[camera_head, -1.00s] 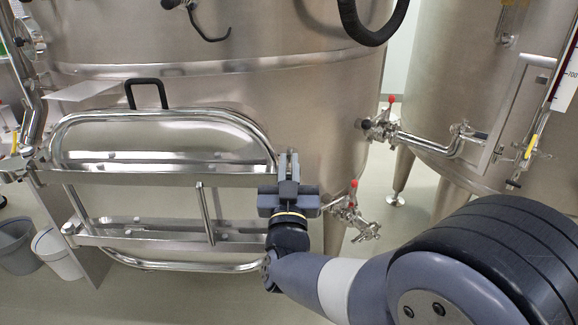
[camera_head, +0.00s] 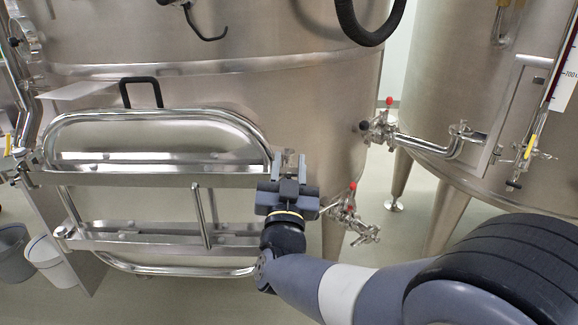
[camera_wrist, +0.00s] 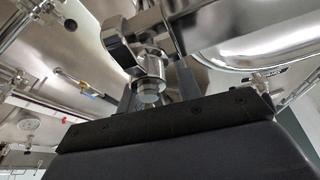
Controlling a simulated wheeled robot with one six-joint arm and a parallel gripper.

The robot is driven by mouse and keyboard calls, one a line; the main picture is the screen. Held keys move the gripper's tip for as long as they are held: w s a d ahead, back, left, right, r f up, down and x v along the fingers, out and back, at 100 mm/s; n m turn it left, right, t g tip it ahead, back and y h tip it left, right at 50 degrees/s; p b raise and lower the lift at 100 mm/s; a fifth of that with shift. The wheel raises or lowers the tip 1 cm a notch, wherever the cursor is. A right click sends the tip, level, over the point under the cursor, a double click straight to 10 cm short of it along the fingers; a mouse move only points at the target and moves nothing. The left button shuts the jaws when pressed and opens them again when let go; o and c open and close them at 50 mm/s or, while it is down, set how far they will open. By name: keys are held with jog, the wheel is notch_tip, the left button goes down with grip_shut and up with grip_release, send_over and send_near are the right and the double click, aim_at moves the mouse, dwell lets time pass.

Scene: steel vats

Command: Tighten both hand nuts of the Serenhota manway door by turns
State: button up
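The steel manway door (camera_head: 150,140) is shut on the vat, with a black handle (camera_head: 141,82) above it. My gripper (camera_head: 289,166) is at the right end of the door's upper bar, its fingers spread apart. In the wrist view, a shiny metal fitting (camera_wrist: 150,62) with a bolt-like end (camera_wrist: 149,92) sits between the two fingers (camera_wrist: 157,88). This is likely one hand nut; no firm grip on it shows. The gripper hides this spot in the head view. The right end of the lower bar (camera_head: 150,232) is partly behind my wrist, and no second hand nut is clear.
A valve with a red knob (camera_head: 388,101) and pipe stands to the right of the door. A lower red-knobbed valve (camera_head: 353,187) is close to the right of my gripper. A second vat (camera_head: 450,90) stands at the right. Buckets (camera_head: 48,255) stand at lower left.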

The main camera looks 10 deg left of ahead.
jog(key=b+v, duration=0.1)
jog(key=v, duration=1)
jog(key=shift+w, duration=0.15)
jog(key=shift+c, duration=0.2)
